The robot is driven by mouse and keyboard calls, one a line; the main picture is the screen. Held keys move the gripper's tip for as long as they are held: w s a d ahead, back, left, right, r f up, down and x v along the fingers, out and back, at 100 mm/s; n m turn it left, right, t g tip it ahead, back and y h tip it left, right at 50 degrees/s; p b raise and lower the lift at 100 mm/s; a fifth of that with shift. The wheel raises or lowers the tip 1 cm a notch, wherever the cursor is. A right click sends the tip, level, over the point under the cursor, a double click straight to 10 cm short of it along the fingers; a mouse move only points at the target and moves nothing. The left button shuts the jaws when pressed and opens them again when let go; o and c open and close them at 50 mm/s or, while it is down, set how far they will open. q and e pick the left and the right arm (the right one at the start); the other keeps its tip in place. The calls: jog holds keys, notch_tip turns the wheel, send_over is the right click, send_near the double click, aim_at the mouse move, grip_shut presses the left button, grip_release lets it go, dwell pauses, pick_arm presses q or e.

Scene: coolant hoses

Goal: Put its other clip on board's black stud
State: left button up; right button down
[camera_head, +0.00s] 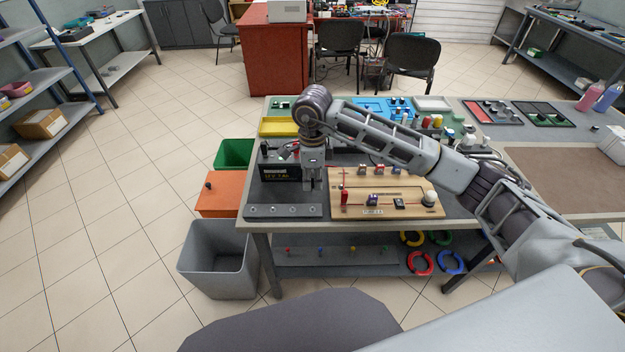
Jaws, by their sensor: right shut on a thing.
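The wooden board (385,209) lies on the near part of the table. A red upright piece (344,198) stands near its left edge, and a white dome (429,197) is at its right. A dark battery (280,173) with yellow lettering stands left of the board. My right gripper (313,185) points down between the battery and the board's left edge. It is shut on what seems to be the clip, which its fingers mostly hide. The black stud cannot be made out clearly. My left gripper is not in view.
Behind are a yellow tray (278,127) and a blue tray (371,103). My right forearm covers part of the table's middle. A grey bin (214,262) stands on the floor at the left.

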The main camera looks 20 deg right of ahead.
jog(key=shift+r, duration=0.3)
jog(key=shift+r+p, duration=0.45)
jog(key=shift+r, duration=0.6)
dwell(0.3)
